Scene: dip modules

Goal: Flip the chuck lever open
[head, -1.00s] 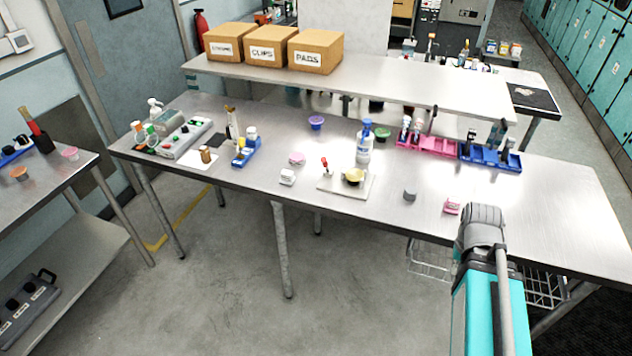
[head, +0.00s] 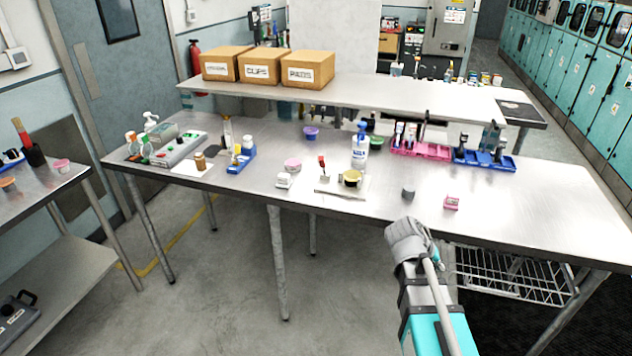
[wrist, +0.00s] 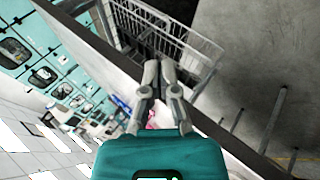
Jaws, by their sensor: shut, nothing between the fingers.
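A small red lever (head: 322,162) stands up from a pale flat board (head: 342,191) on the steel table in the head view. I take it for the chuck lever. A yellow cup-shaped part (head: 351,178) is on the same board, just right of the lever. My gripper (wrist: 160,66) shows in the wrist view with its two grey fingers together and nothing between them. It is apart from the lever, and the lever is not recognisable in the wrist view. In the head view my arm is in front of the table edge, right of the board.
A white-and-blue bottle (head: 360,150) stands close behind the board. A white block (head: 284,181) and a pink round item (head: 293,165) are left of it. A grey piece (head: 408,192) and a pink block (head: 451,202) lie right. A wire basket (head: 515,272) hangs below the table.

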